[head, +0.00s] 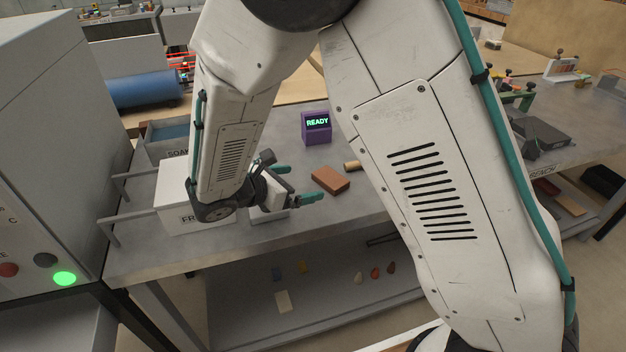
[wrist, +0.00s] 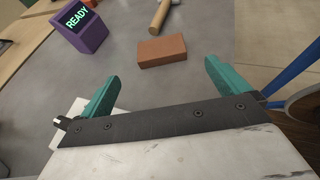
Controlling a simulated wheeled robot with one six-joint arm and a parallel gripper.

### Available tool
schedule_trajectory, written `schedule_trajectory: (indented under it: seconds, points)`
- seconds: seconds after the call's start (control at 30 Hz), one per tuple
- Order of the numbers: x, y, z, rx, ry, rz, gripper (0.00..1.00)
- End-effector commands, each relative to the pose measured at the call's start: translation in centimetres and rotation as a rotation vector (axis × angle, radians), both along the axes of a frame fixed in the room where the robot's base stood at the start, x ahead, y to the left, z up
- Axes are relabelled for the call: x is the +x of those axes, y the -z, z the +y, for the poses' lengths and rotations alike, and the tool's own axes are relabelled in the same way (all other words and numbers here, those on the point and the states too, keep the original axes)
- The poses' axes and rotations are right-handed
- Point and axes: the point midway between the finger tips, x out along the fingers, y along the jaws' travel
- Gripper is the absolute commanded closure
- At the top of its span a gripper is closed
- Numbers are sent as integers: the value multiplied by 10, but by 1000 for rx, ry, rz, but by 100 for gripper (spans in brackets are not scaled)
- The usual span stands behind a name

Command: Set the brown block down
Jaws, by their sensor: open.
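The brown block (head: 330,180) lies flat on the grey metal table, to the right of my gripper. It also shows in the wrist view (wrist: 162,51), beyond the fingertips and roughly between their lines. My gripper (head: 300,183) is open, with its two teal fingers apart and nothing between them. The open gripper also shows in the wrist view (wrist: 162,72). The block is apart from both fingers.
A purple box with a lit READY screen (head: 317,127) stands behind the block. A tool with a wooden handle (head: 352,165) lies beside the block; its head shows in the wrist view. A white box (head: 175,213) stands at left. Bare table (head: 270,230) lies in front.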

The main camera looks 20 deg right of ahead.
Motion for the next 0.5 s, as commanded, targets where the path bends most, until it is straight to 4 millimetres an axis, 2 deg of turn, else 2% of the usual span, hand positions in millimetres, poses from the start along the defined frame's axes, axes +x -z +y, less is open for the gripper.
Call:
schedule_trajectory:
  seconds: [0.1, 0.3, 0.43, 0.5]
  points:
    - [-4, -5, 11, 0, -1, 0, 0]
    - [-7, -7, 15, 0, 1, 0, 0]
    - [-9, -15, 6, 26, 39, -16, 0]
    - [-15, -28, -7, 68, 98, -41, 0]
